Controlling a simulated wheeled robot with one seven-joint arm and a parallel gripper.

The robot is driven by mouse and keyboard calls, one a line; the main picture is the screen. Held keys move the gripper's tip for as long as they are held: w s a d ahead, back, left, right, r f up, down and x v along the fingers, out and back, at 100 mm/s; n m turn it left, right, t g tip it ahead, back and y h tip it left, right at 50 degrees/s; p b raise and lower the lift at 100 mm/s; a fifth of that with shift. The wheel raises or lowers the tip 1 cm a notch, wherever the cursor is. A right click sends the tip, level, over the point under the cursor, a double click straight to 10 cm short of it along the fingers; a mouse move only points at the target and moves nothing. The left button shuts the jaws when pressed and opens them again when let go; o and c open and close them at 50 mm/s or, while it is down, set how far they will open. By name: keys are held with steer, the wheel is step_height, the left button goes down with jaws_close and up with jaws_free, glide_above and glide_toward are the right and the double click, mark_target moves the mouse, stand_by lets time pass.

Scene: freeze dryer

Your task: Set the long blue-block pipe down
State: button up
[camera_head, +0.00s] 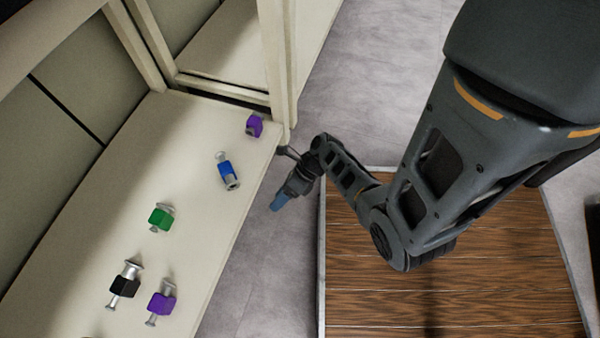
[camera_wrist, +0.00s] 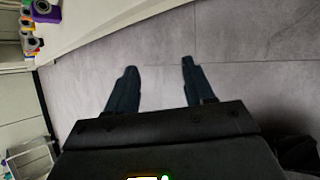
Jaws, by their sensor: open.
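The blue-block pipe (camera_head: 226,170), a blue block on a silver metal pipe, lies on the cream shelf (camera_head: 190,140) near its right edge in the head view. My gripper (camera_head: 279,202) is to the right of the shelf edge, over the grey floor and apart from the pipe. In the wrist view my gripper (camera_wrist: 158,72) has its two fingers spread, with only grey floor between them.
On the shelf are pipes with a green block (camera_head: 159,217), a black block (camera_head: 123,286) and a purple block (camera_head: 162,303). Another purple block (camera_head: 254,125) is by the cream post. A wooden-topped surface (camera_head: 450,290) lies below my arm.

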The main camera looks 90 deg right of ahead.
steer(key=s+a+r+n+g+h, duration=0.2)
steer(key=s+a+r+n+h, duration=0.5)
steer(key=n, duration=1)
steer(key=a+r+n+t, duration=0.2)
steer(key=r+n, duration=0.5)
steer(key=r, duration=0.4)
steer(key=a+r+n+t+y, duration=0.1)
steer(key=a+r+n+t, duration=0.2)
steer(key=r+n, duration=0.5)
steer(key=a+r+n+t, duration=0.3)
steer(key=r+n, duration=0.5)
steer(key=r, duration=0.8)
steer(key=shift+t+y, duration=0.4)
steer(key=shift+t, duration=0.3)
